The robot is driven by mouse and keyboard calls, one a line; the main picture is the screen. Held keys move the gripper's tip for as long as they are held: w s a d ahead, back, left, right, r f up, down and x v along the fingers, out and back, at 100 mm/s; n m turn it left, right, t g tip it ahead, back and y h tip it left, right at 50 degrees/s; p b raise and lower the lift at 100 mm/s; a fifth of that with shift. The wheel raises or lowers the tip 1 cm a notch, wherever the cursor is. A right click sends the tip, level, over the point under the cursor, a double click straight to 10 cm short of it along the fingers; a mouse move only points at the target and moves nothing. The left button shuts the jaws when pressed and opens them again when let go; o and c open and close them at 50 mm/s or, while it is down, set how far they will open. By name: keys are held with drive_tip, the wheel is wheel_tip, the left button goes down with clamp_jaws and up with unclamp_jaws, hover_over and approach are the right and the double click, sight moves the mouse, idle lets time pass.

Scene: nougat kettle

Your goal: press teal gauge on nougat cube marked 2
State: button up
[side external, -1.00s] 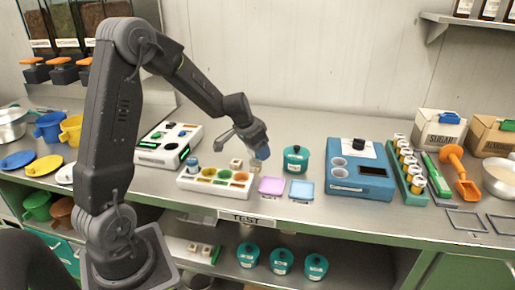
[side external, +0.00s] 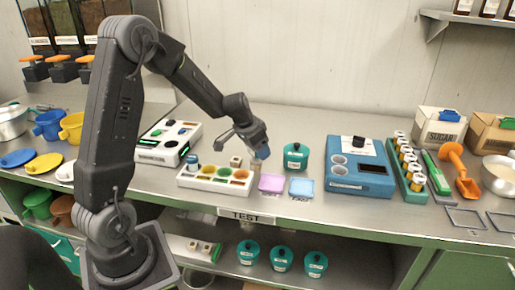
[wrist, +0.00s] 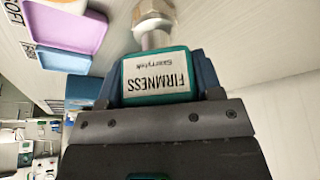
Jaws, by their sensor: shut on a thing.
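In the wrist view my gripper (wrist: 160,82) is shut on the teal gauge (wrist: 158,80), whose white label reads FIRMNESS. The gauge's metal tip (wrist: 153,40) points away from the jaws toward a pale beige block (wrist: 150,10), which looks like a nougat cube. The tip overlaps it in the picture; I cannot tell contact from a small gap. In the side view my gripper (side external: 261,152) is low over the counter, behind the purple tray. A nougat cube (side external: 236,161) stands to its left, behind the white tray. I cannot read any number on the cubes.
The white tray (side external: 188,180) with coloured wells is left of my gripper. A purple tray (side external: 271,184) and a light blue tray (side external: 301,187) are in front. A teal pot (side external: 295,157) and a blue machine (side external: 345,185) are to the right.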

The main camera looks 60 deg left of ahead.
drive_tip(key=shift+r, duration=3.05)
